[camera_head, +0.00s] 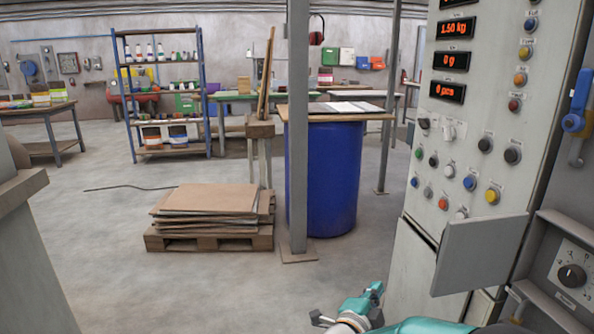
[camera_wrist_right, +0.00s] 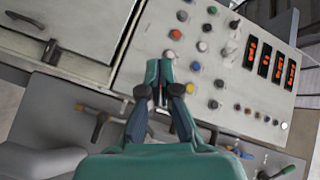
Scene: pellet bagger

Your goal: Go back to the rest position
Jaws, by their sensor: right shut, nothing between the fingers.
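My right gripper (camera_head: 370,296) is low in the head view, in front of the control cabinet's lower part. My teal arm comes in from the bottom right. In the right wrist view my right gripper (camera_wrist_right: 159,74) has its two fingers close together, shut and empty. Behind the fingertips is the cabinet's button panel (camera_wrist_right: 205,72), seen turned. I cannot tell whether the fingertips touch it. My left gripper is in neither view.
The control panel (camera_head: 466,150) has red displays and coloured buttons. A grey flap (camera_head: 481,254) sticks out below it. A grey post (camera_head: 298,130) stands before a blue drum (camera_head: 336,178). A pallet (camera_head: 208,238) carries stacked sheets. The floor at left is mostly free.

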